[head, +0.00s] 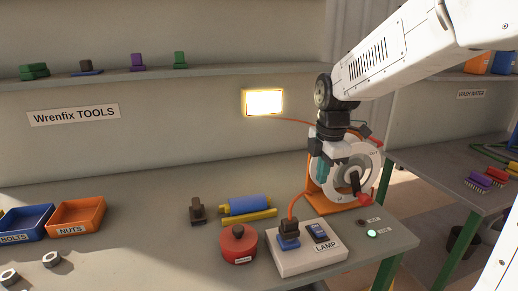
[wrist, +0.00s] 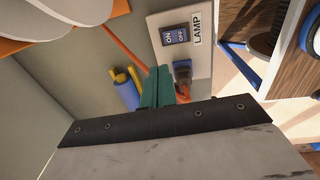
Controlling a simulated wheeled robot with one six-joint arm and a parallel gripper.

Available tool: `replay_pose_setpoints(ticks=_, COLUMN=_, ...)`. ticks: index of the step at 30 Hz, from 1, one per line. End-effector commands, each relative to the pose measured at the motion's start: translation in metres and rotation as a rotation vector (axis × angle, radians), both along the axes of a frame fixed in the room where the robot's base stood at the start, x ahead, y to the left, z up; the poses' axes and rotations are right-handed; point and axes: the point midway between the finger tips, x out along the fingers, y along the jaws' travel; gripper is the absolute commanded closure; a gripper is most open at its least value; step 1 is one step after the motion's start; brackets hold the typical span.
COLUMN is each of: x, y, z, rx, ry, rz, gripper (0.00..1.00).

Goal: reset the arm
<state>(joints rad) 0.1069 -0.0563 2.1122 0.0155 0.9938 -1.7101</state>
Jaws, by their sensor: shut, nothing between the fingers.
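My gripper (head: 321,176) hangs in the air over the right part of the bench, in front of the cable reel. Its teal fingers (wrist: 157,86) are shut and empty in the wrist view. My white arm reaches in from the upper right. Below the gripper is the LAMP box (head: 296,263), with an ON/OFF switch (head: 319,232) and a blue and dark plug (head: 288,236) on an orange cord. The box (wrist: 203,73) and switch (wrist: 175,36) also show in the wrist view, the plug (wrist: 183,72) beside the fingers. The wall lamp (head: 264,102) is lit.
The cable reel (head: 345,175) on its orange stand is close to my gripper. Bins (head: 77,216) are far left. A side table (head: 446,182) is right.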

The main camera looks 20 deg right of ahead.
Motion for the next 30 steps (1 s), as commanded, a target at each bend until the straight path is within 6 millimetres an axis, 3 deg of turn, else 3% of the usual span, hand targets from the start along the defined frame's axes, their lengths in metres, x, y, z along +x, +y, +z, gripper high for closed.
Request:
replay_pose_setpoints(ticks=4, x=-0.001, y=0.000, z=0.000, rx=0.006, ry=0.004, rz=-0.071, gripper=1.00)
replay_pose_setpoints(ticks=8, x=-0.014, y=0.001, z=-0.009, rx=0.025, ry=0.051, rz=-0.308, gripper=1.00)
replay_pose_setpoints(ticks=14, x=-0.079, y=0.012, z=-0.006, rx=0.037, ry=0.112, rz=-0.853, gripper=1.00)
replay_pose_setpoints(ticks=21, x=-0.180, y=0.031, z=0.006, rx=0.054, ry=0.094, rz=-1.445, gripper=1.00)
replay_pose_setpoints(ticks=25, x=-0.221, y=0.037, z=0.006, rx=0.081, ry=0.060, rz=-1.604, gripper=1.00)
replay_pose_setpoints(ticks=30, x=-0.246, y=0.042, z=0.009, rx=0.130, ry=0.013, rz=-1.607, gripper=1.00)
